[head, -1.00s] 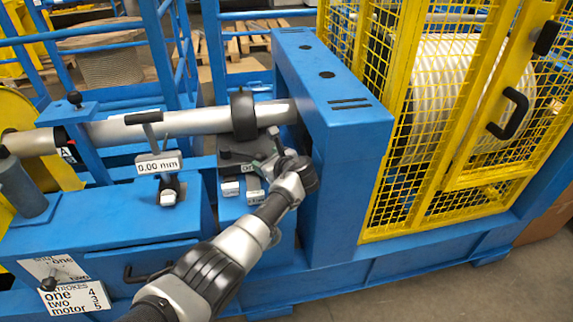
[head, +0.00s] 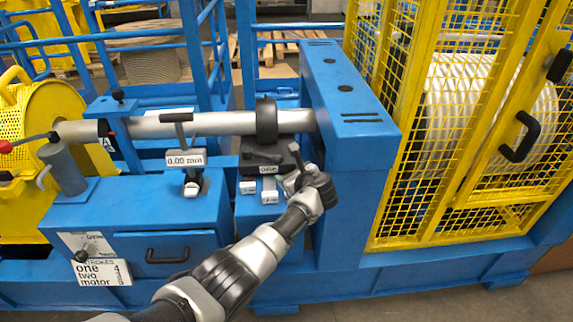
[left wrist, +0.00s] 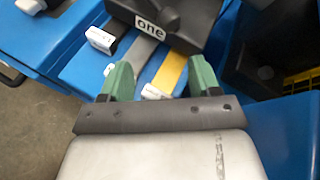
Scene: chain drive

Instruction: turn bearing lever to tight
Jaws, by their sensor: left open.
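A dark bearing block (head: 262,158) labelled "one" sits under the black ring (head: 266,120) on the silver shaft. A dark lever-like bar (head: 258,155) lies across its top; I cannot tell its setting. My left gripper (head: 293,180) is just right of the block in the head view. Its green fingertips (left wrist: 160,80) are apart, with no object gripped between them. My right gripper is out of view.
A blue upright housing (head: 345,130) stands close right of my gripper. A yellow mesh cage (head: 440,150) is farther right. A display reading 0.00 mm (head: 186,158) and a blue cabinet (head: 135,215) are to the left. The silver shaft (head: 200,124) crosses behind.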

